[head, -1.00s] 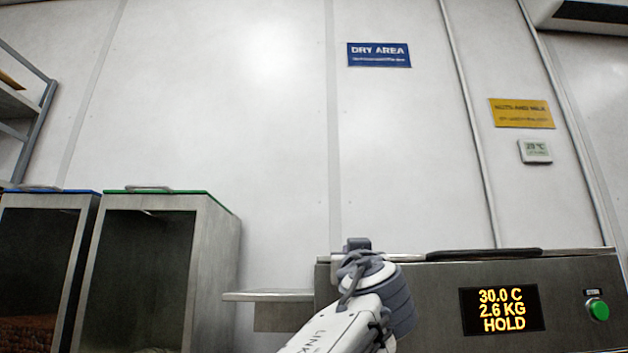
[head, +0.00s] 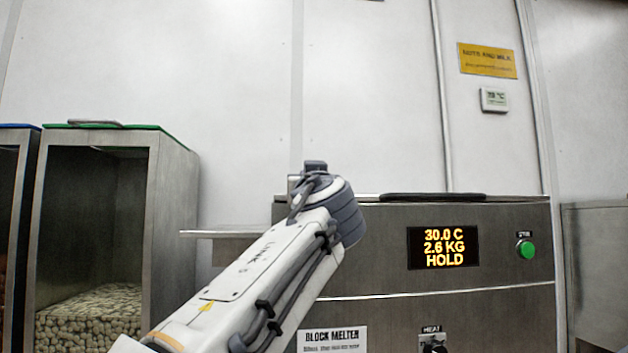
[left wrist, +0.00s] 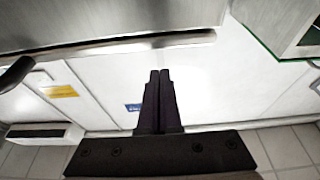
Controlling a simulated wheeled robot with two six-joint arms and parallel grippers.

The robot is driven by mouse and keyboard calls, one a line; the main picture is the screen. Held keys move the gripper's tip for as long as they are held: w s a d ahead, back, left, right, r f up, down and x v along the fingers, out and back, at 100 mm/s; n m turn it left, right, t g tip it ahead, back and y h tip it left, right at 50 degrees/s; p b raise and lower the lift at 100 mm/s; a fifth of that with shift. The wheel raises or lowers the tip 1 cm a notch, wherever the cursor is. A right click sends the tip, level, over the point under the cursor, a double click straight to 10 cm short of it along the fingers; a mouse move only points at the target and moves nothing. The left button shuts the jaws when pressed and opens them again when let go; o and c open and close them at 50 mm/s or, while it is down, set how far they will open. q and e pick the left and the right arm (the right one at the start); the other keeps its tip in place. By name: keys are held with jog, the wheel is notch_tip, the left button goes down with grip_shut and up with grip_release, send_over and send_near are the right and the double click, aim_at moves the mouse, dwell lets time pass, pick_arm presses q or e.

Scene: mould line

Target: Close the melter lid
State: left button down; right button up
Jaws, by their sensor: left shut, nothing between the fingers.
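The melter (head: 380,322) is a brushed-metal cabinet at the right of the head view, its display reading 30.0 C, 2.6 KG, HOLD. A dark, low bar (head: 432,197) lies along its top edge. From this low angle I cannot tell how the lid stands. My left arm reaches up in front of the melter's left end; its gripper is hidden behind the wrist there. In the left wrist view my left gripper (left wrist: 159,76) is shut and empty, below a broad metal surface (left wrist: 100,18) with a pale edge. My right gripper is not in view.
A green-rimmed bin (head: 172,190) of pale nuts or beans stands at the left; its rim shows in the left wrist view. A narrow shelf (head: 225,234) juts out left of the melter. A green button (head: 525,249) sits on the melter's front.

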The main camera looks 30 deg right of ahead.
pick_arm(q)
jog(key=s+a+f+b, duration=0.3)
jog(key=s+f+b, duration=0.2)
jog(key=s+b, duration=0.1)
jog(key=shift+s+a+b, duration=0.2)
jog(key=shift+s+b, duration=0.15)
jog(key=shift+s, duration=0.35)
